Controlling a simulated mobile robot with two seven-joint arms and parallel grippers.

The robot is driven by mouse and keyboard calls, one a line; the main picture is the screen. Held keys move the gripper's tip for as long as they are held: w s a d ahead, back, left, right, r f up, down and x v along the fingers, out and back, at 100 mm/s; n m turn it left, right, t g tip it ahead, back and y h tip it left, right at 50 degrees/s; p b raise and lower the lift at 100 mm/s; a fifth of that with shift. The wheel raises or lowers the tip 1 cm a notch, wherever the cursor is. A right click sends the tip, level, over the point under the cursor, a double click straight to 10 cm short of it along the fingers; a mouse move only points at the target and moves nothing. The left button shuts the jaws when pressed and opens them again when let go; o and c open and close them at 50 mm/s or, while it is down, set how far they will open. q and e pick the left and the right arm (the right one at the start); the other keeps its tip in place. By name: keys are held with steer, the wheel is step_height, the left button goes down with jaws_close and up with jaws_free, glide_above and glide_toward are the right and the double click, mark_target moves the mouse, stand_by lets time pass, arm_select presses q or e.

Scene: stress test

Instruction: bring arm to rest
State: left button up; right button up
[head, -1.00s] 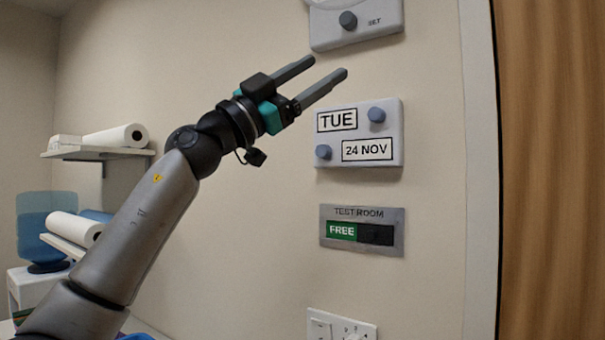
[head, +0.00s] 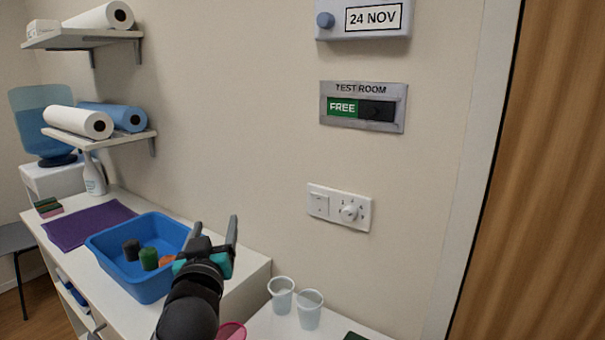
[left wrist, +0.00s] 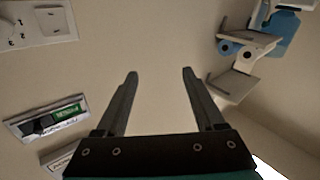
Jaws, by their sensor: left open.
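My left gripper (head: 215,232) is low in the head view, in front of the right end of the blue tray and below the wall switch. It is open and empty. In the left wrist view its two fingers (left wrist: 159,75) stand apart with only bare wall between them. My left arm comes up from the bottom of the head view and hides part of the tray's right side. My right gripper is in neither view.
A blue tray (head: 118,277) with several small blocks stands on the white counter (head: 75,273). Two clear cups (head: 309,310) stand right of my arm. Shelves (head: 75,37) with paper rolls are on the wall at left. A switch plate (head: 339,208) and a room sign (head: 363,106) are on the wall.

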arm_select(q)
steer(key=s+a+f+m+g+h, duration=0.1)
steer(key=s+f+m+g, duration=0.2)
steer(key=s+f+g, duration=1.35)
steer(key=s+f+m+t+h, duration=0.1)
steer(key=s+f, duration=0.4)
steer(key=s, duration=0.4)
steer(key=s+f+m+t, duration=0.1)
steer(key=s+f, duration=0.5)
steer(key=s, duration=0.2)
step_height(320, 180, down, 22)
steer(key=s+g, duration=0.2)
steer(key=s, duration=0.1)
steer(key=s+a+f, duration=0.1)
steer(key=s+f, duration=1.2)
steer(key=s, duration=0.2)
steer(key=shift+a+f+g, duration=0.35)
steer(key=shift+a+f, duration=0.05)
steer(key=shift+s, duration=0.1)
